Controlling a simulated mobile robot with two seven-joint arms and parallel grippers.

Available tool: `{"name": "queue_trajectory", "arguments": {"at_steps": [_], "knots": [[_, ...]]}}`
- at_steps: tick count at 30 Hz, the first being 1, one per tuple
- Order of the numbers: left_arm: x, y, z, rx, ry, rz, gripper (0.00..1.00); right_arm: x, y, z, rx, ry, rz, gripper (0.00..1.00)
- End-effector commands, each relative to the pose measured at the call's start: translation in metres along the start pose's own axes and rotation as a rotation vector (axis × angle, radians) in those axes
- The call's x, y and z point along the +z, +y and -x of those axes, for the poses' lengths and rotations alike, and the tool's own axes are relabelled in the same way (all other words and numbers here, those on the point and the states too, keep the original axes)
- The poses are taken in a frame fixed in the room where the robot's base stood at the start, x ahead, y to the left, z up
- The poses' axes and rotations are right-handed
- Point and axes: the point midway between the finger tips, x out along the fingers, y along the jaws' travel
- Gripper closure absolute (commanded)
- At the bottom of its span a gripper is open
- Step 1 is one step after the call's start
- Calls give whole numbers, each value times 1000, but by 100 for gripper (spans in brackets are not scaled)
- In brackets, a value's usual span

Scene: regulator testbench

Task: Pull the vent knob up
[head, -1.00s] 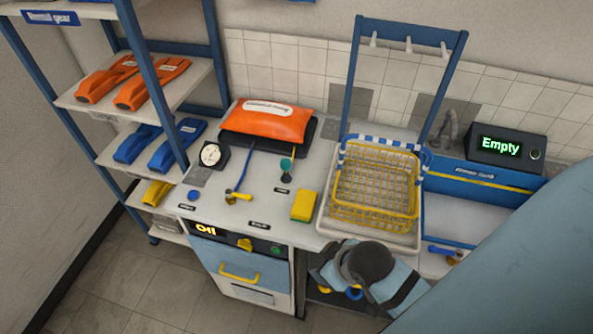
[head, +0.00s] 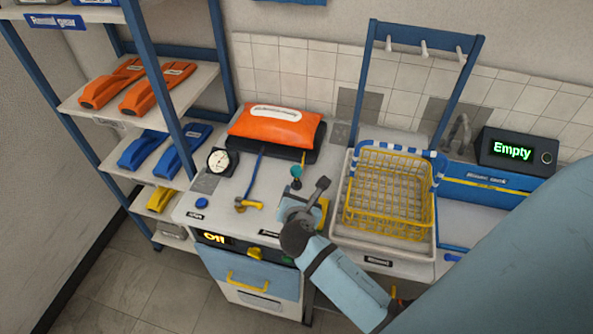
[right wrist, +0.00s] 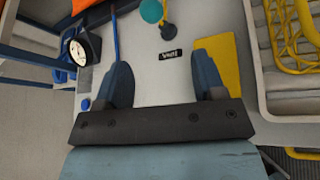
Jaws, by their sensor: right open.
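The vent knob (head: 296,172) is a small teal ball on a thin stem, standing on the bench top. In the right wrist view the teal knob (right wrist: 151,11) shows at the top edge, partly cut off, with a dark label (right wrist: 170,53) in front of it. My right gripper (head: 308,191) is over the bench, just in front of the knob. Its two fingers (right wrist: 165,75) are spread with nothing between them. The knob is beyond the fingertips, not between them. My left gripper is not in view.
A yellow sponge (right wrist: 214,65) lies right of the gripper, partly hidden. A yellow wire basket (head: 388,195) stands further right.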

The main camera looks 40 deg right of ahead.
Motion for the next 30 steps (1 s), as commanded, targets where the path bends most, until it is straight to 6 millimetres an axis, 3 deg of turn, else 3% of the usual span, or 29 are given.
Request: {"name": "queue_trajectory", "arguments": {"at_steps": [3, 8, 21, 30], "knots": [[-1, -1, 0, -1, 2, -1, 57, 1, 9, -6, 19, -34, 111, 37], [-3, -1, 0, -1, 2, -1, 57, 2, 11, -21, 23, -43, 138, 37], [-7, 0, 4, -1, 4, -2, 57, 6, 13, -110, 20, -40, 132, 37], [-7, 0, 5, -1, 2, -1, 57, 6, 13, -141, 22, -39, 131, 37]]}}
